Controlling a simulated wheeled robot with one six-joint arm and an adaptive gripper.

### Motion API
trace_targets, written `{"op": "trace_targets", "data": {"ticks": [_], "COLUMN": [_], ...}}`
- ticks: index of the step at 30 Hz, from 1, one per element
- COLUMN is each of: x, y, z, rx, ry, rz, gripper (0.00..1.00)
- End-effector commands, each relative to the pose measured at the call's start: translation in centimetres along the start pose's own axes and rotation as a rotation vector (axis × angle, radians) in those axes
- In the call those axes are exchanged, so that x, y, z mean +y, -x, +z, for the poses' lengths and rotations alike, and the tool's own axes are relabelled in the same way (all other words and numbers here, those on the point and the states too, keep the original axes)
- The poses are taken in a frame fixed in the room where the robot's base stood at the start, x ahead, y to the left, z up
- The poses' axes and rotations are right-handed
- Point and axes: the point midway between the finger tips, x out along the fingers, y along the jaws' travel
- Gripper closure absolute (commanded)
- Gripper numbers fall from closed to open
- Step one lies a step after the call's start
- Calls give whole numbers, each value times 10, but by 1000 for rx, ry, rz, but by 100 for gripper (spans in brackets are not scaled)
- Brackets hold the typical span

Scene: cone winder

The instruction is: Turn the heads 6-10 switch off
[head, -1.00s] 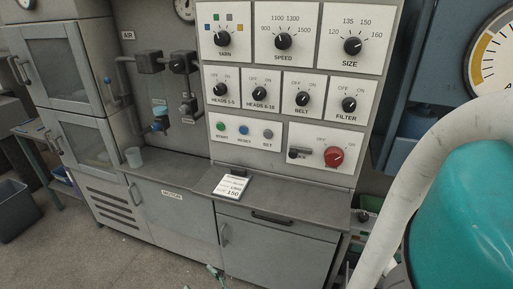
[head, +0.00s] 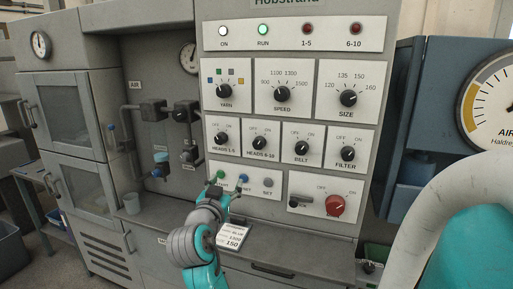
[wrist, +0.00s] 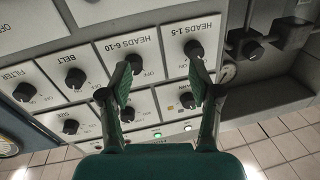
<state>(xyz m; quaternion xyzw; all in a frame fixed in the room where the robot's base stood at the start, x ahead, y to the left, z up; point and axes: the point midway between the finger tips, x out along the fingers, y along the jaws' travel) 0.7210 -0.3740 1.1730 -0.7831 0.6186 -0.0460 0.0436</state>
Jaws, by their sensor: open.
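The heads 6-10 switch (head: 259,143) is a black knob on a white plate, second from left in its row, with OFF and ON printed above it. Its pointer is too small to read surely. In the upside-down wrist view the same knob (wrist: 136,64) shows just beyond the left fingertip, apart from it as far as I can tell. My gripper (head: 222,191) is in front of the lower button plate, below and left of the switch. In the wrist view my gripper (wrist: 161,82) is open and empty, its fingers spread wide.
The heads 1-5 knob (head: 221,139) is on the left and the belt knob (head: 301,147) on the right. The white and green lamps (head: 263,30) are lit; the 6-10 lamp (head: 354,29) looks dark red. A card (head: 233,236) lies on the ledge below.

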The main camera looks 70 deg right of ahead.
Motion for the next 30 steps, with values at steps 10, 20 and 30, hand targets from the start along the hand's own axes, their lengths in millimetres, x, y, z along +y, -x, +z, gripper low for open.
{"op": "trace_targets", "data": {"ticks": [10,20,30], "x": [31,41,51], "y": [-23,-55,-110], "z": [-70,-73,-72], "rx": [25,26,25], "ry": [-165,-172,-170], "rz": [195,207,204], "gripper": [37,37,37]}}
